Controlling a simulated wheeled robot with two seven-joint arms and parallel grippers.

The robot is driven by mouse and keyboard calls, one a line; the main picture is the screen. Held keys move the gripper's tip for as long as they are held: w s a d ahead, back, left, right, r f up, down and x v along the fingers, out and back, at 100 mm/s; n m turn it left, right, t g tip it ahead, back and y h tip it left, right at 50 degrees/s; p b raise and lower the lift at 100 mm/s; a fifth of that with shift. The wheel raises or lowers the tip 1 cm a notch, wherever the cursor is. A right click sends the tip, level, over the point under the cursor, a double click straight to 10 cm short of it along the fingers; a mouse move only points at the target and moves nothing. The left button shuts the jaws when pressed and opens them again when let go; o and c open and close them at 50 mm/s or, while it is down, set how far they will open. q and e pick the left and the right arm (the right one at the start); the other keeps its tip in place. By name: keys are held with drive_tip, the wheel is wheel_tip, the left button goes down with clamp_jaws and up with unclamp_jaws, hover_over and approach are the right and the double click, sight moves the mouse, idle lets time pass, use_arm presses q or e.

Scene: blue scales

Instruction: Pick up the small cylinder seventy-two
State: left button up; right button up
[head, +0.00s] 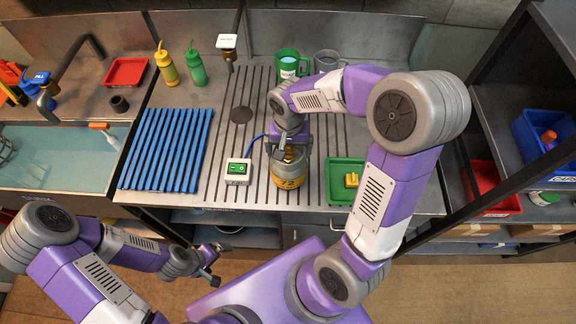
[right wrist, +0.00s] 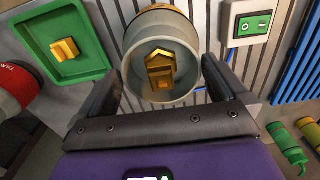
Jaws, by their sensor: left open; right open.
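A short round cylinder (head: 289,183) with a yellow lower band stands on the slatted bench top near its front edge. In the right wrist view the cylinder (right wrist: 143,40) shows a grey top with a brass-coloured fitting (right wrist: 160,68) at its centre. I cannot read a number on it. My right gripper (head: 290,143) is above the cylinder and hides part of it. In the right wrist view my right gripper (right wrist: 161,72) is open, with one finger on each side of the cylinder's top. My left gripper (head: 212,266) is open and empty, low in front of the bench.
A green tray (head: 338,192) with a yellow block (head: 351,180) is right of the cylinder. A white box with a green switch (head: 237,171) is close on its left. A blue ribbed mat (head: 165,150) lies further left. A green mug (head: 290,62) stands at the back.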

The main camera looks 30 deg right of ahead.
wheel_tip(320, 180, down, 2)
drive_tip(key=shift+w+f, duration=0.1)
drive_tip(key=shift+f, duration=0.1)
drive_tip(key=shift+r, duration=0.1)
drive_tip(key=c, duration=1.7)
